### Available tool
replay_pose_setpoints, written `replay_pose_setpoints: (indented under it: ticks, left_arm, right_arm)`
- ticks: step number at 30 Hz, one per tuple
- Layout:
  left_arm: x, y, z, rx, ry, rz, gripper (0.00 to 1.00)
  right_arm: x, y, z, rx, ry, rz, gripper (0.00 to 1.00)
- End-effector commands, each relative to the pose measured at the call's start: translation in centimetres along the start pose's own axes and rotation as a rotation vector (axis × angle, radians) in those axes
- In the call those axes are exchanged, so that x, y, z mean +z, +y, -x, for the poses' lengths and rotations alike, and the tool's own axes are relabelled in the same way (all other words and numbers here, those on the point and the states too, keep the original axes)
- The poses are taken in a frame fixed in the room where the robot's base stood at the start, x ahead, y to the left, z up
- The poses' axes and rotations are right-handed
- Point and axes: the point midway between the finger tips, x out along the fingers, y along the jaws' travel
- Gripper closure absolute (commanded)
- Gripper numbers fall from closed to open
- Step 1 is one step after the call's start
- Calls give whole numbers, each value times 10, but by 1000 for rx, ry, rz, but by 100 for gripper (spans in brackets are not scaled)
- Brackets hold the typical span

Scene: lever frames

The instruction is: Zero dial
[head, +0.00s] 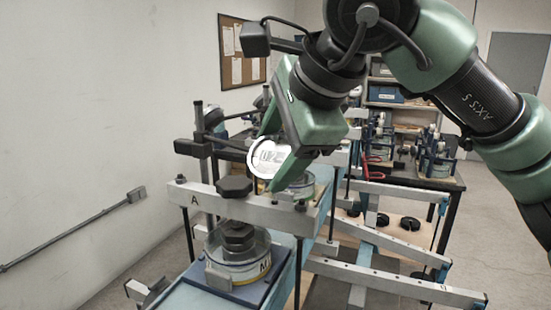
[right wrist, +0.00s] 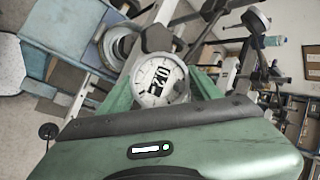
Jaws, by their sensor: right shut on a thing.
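The dial (head: 268,157) is a round white gauge face above the beam marked A, and it also shows in the right wrist view (right wrist: 158,82). Dark markings show on its face, tilted in the wrist view; I cannot read a pointer position. My right gripper (head: 276,164) comes down from the upper right, its green fingers at the dial. In the right wrist view one finger stands on each side of the dial's rim, and the gripper is shut on it. My left gripper is not in view.
The grey beam marked A (head: 193,192) crosses in front, with a black hexagonal knob (head: 234,186) on it. A clear round cell (head: 240,267) stands below on a blue base. Black posts and arms stand left of the dial. More lever frames and shelves fill the back right.

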Motion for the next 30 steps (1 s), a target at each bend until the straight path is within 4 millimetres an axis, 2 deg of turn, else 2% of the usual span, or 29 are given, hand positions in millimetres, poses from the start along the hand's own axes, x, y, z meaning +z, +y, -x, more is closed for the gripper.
replay_pose_setpoints:
  ticks: [1, 2, 4, 16, 27, 30]
  left_arm:
    - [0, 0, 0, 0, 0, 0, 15]
    - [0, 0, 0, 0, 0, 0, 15]
    - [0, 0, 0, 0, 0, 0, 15]
    - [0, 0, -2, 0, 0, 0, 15]
    - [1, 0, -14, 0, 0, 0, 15]
    - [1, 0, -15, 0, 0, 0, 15]
  right_arm:
    - [0, 0, 0, 0, 0, -2, 77]
    - [0, 0, 0, 0, 0, -2, 34]
    - [0, 0, 0, 1, 0, -2, 15]
    - [0, 0, 6, -2, 0, -1, 15]
    - [0, 0, 64, -2, 0, -1, 15]
    - [0, 0, 73, -1, 0, -1, 15]
